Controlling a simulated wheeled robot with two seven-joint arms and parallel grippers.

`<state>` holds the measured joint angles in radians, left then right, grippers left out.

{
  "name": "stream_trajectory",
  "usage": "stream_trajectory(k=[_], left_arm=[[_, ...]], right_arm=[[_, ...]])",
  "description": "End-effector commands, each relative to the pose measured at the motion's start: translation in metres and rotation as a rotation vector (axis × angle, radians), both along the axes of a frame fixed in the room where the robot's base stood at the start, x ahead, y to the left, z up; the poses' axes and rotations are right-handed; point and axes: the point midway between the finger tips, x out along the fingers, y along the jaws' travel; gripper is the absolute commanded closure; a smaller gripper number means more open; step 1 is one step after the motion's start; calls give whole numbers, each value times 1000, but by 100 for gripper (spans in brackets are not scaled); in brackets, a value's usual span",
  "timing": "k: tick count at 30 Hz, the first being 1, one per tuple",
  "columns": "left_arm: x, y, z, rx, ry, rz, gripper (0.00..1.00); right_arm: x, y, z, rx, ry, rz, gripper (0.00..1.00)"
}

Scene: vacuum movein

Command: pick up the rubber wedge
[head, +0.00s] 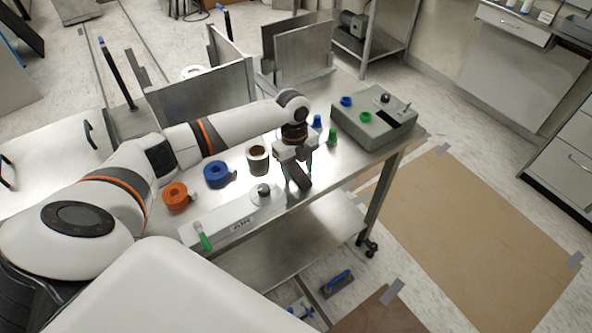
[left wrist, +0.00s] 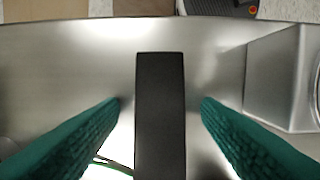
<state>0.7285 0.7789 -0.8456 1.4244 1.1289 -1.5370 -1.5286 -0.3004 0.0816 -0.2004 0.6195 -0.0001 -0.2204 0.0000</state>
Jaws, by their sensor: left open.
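The rubber wedge is a dark, near-black block. In the left wrist view the wedge (left wrist: 160,112) stands out against the bare metal table top, between the two teal fingers of my left gripper (left wrist: 160,105). A gap shows on each side of it, so the fingers are apart from it. In the head view the wedge (head: 299,178) lies near the table's front edge, and my left gripper (head: 297,170) is above it, open and pointing down, partly hiding it. My right gripper does not show.
A long grey box (head: 222,218) with a knob lies left of the wedge. Tape rolls, orange (head: 175,196) and blue (head: 216,174), stand behind it with a brown-centred roll (head: 258,159). A grey control box (head: 372,121) stands right. The metal table (head: 330,160) ends close in front.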

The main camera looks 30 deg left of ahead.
Motion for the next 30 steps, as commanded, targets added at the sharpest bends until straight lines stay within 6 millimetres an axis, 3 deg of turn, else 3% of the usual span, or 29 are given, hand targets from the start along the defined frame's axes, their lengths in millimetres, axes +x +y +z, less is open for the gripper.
stream_trajectory(k=[2,9,12,20,23,30], left_arm=[[0,0,0,0,0,0,42],[0,0,0,0,0,0,79],[0,0,1,0,0,0,91],[1,0,5,0,-2,-1,91],[1,0,17,0,-3,-2,91],[1,0,66,-1,-6,0,91]], right_arm=[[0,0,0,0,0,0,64],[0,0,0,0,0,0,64],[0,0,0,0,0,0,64],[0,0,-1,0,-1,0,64],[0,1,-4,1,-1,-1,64],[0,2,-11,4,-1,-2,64]])
